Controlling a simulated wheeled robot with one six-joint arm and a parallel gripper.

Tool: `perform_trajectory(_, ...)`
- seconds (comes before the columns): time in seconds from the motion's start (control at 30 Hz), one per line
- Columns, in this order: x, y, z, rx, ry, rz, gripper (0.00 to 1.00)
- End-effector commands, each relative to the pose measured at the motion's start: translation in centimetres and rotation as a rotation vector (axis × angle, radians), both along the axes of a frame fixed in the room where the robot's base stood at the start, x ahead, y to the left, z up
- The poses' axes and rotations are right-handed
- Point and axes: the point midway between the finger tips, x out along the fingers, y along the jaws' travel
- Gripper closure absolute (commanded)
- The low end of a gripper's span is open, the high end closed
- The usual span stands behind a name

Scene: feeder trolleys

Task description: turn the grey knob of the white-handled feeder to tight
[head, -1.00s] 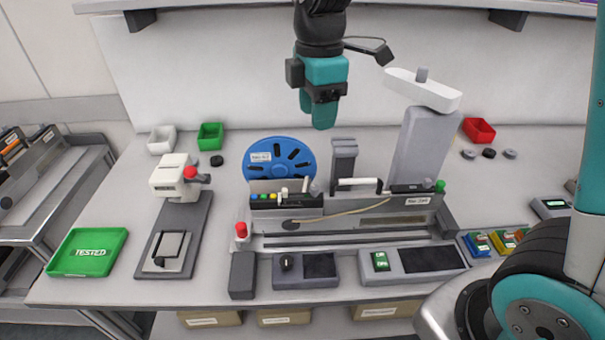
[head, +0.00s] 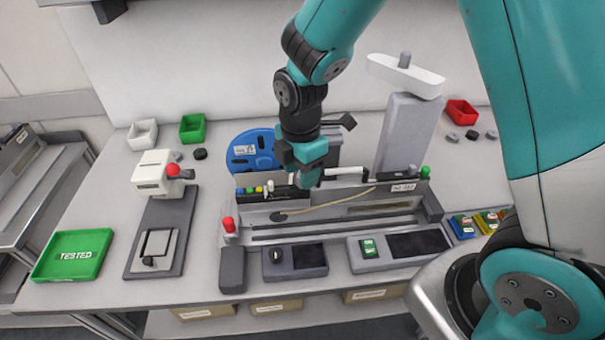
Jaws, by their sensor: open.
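The feeder (head: 345,195) is a long grey unit lying across the middle of the bench, with a blue reel (head: 248,150) at its back left. Its white handle (head: 343,171) stands up from the top edge, just right of my gripper. My gripper (head: 307,182) is teal and points down over the feeder's top, near the handle's left end and right of the row of coloured buttons (head: 258,188). Its jaws are open, though the gap is hard to see. The grey knob is not visible; my gripper covers that part of the feeder.
A grey column with a white top arm (head: 405,75) stands behind the feeder at right. A red knob (head: 229,225) stands at the left front and a green one (head: 425,172) at the right end. A green tray (head: 73,255) lies far left.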

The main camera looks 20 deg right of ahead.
Motion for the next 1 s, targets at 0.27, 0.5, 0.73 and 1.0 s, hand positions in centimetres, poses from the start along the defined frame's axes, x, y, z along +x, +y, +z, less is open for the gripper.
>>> perform_trajectory(0.27,0.0,-0.1,-2.2,0.000,0.001,-0.002,0.53)
perform_trajectory(0.5,0.0,-0.1,-2.3,0.000,-0.001,-0.002,0.53)
perform_trajectory(0.73,0.0,-0.1,-2.3,0.000,0.000,-0.002,1.00)
perform_trajectory(1.0,0.0,-0.1,-2.3,-0.001,0.000,-0.019,1.00)
